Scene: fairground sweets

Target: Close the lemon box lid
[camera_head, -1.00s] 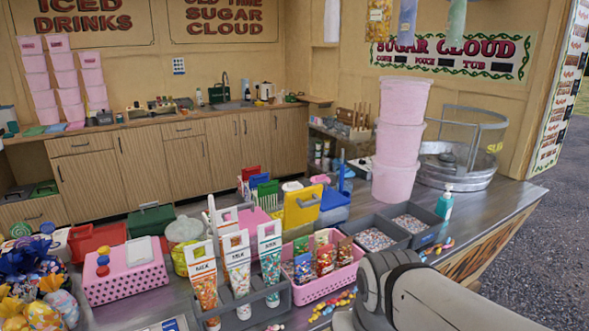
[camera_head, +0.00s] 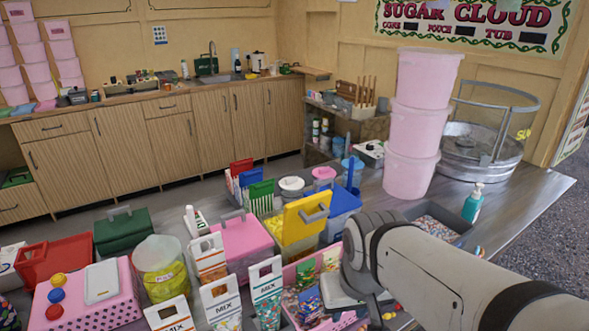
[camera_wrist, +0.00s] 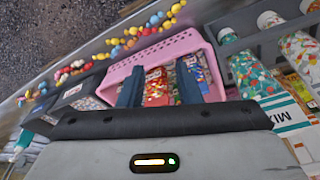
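In the head view the lid stands raised and tilted, so the box is open. Its body (camera_head: 290,252) is partly hidden behind the lid and the bags in front. My gripper (camera_head: 362,298) is to the right and nearer than the box, over a pink basket of packets. In the wrist view my gripper (camera_wrist: 160,86) has its two dark fingers apart above that basket, with a red packet showing between them. The gripper appears empty. I cannot make out the lemon box in the wrist view.
The pink basket (camera_wrist: 118,72) lies under my gripper. Mix bags (camera_head: 220,300) stand in front of the lemon box. A pink-lidded box (camera_head: 243,236) is on its left, a blue box (camera_head: 343,200) behind right. Tall pink tubs (camera_head: 412,125) stand farther right.

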